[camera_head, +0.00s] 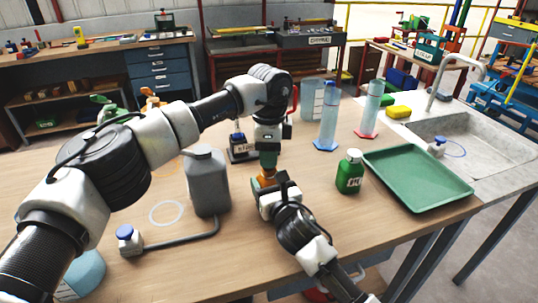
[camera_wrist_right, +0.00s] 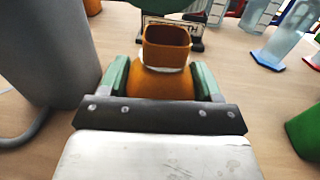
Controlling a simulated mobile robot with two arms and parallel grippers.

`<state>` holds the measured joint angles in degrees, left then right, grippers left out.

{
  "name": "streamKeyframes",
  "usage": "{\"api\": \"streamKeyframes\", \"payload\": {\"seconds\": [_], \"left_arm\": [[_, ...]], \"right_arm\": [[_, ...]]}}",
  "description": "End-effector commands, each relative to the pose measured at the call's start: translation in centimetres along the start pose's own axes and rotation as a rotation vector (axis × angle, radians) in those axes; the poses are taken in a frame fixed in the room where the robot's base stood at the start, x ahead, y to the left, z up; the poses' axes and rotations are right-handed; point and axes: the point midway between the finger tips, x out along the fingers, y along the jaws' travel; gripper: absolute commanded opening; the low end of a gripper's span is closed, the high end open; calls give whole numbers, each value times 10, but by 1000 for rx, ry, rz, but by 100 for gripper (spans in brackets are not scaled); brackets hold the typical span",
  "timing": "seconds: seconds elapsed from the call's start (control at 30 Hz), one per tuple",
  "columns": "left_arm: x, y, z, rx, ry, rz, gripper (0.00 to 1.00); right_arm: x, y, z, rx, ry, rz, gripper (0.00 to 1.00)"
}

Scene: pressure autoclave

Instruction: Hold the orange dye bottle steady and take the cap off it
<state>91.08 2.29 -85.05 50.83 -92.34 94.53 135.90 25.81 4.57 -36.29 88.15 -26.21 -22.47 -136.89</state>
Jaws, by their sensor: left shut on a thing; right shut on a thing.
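The orange dye bottle (camera_wrist_right: 160,86) stands between the green fingers of my right gripper (camera_wrist_right: 165,80), which is shut on its body. In the head view the bottle (camera_head: 264,180) is largely covered by the grippers. A white ring circles its neck; above it is a square orange part with a dark top, and I cannot tell whether this is the cap or an open mouth. My left gripper (camera_head: 268,160) points down directly above the bottle, shut.
A grey jug (camera_head: 208,182) stands close to the left. A green bottle (camera_head: 350,172) and a green tray (camera_head: 418,180) are to the right. Blue-topped and red-based cylinders (camera_head: 328,118) (camera_head: 372,110) stand behind. A sink (camera_head: 450,140) is at the far right.

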Motion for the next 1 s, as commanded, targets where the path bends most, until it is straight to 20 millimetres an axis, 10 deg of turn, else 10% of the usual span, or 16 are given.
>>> {"api": "streamKeyframes", "payload": {"seconds": [0.47,0.5,0.7,1.0], "left_arm": [[-34,0,0,1,1,-1,7],[-34,0,0,0,1,-1,7],[-34,0,0,0,0,-1,7],[-34,0,0,0,0,-1,7]], "right_arm": [[0,0,-2,0,4,-1,0],[0,0,-2,0,4,0,67],[0,0,-1,0,2,0,93],[-3,0,-1,-1,1,0,93]]}}
